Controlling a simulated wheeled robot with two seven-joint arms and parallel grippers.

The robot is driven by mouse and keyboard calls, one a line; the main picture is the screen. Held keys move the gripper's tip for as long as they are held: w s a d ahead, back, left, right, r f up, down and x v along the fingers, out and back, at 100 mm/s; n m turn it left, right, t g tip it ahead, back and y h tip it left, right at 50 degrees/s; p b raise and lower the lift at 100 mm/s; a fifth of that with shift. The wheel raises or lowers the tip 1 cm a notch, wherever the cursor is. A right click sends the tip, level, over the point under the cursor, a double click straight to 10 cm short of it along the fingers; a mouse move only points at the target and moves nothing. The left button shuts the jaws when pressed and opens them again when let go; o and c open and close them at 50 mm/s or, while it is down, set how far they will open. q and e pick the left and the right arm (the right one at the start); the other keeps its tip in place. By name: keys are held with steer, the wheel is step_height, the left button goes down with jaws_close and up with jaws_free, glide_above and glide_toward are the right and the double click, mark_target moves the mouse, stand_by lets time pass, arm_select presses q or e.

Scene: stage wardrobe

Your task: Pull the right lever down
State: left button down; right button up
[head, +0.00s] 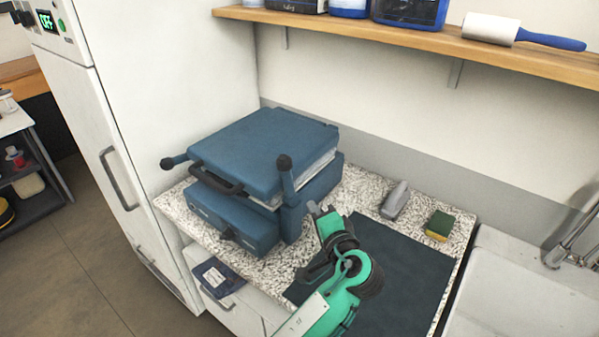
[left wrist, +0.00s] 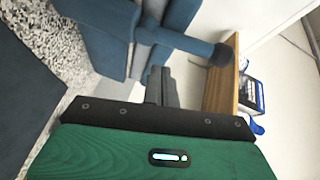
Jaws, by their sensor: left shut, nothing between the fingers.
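A blue press (head: 262,150) with a lid and a front handle stands on the speckled counter. Its right lever (head: 287,185) stands nearly upright at the near right corner, with a dark round knob on top. In the left wrist view the lever (left wrist: 183,42) crosses the top, its knob toward the right. The left lever (head: 178,160) sticks out at the far left side. My left gripper (head: 318,209) is shut and empty, just right of the right lever and apart from it. Its fingers also show in the left wrist view (left wrist: 160,84). My right gripper is not in view.
A dark mat (head: 400,262) covers the counter's right part. A grey object (head: 395,201) and a yellow-green sponge (head: 439,225) lie behind it. A sink (head: 525,285) is at the right. A wooden shelf (head: 420,38) with a lint roller (head: 490,29) hangs above. A white cabinet stands left.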

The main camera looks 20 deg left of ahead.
mark_target(287, 181)
arm_select(q)
steer(key=w+d+r+t+y, duration=0.1)
steer(key=d+r, duration=0.2)
steer(key=r, duration=0.2)
steer(key=shift+w+r+m+t+y, duration=0.25)
steer(key=shift+r+m+t+y, duration=0.05)
steer(key=shift+m, duration=0.1)
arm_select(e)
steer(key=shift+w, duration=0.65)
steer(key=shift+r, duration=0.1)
